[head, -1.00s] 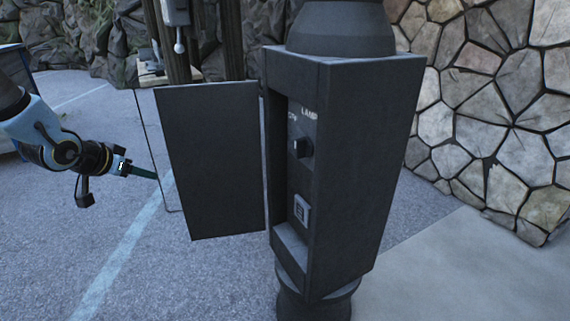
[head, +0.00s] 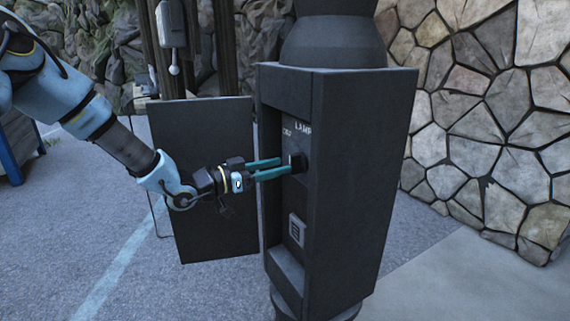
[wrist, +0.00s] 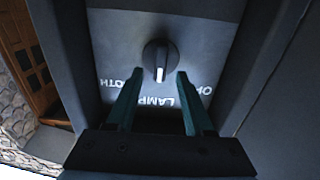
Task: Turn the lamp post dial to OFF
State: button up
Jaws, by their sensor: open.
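The dial (head: 299,162) is a black round knob on the grey panel inside the lamp post box (head: 352,180). In the wrist view, upside down, the dial (wrist: 160,58) shows a white mark pointing at the LAMP label (wrist: 172,101). The OFF label (wrist: 205,90) is partly cut, to the right; BOTH (wrist: 118,82) is to the left. My gripper (head: 285,166) is open, with its teal fingers reaching into the box at the dial. In the wrist view the fingertips (wrist: 160,76) are apart, one towards each side of the dial; contact cannot be told.
The box's open door (head: 205,190) stands to the left, behind my forearm. A small switch or keypad (head: 296,230) sits below the dial. The box's side walls stand close around the panel. A stone wall (head: 480,120) is at the right.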

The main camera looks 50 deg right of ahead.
aim_at(296, 164)
jog(key=shift+x, duration=1.45)
grip_shut()
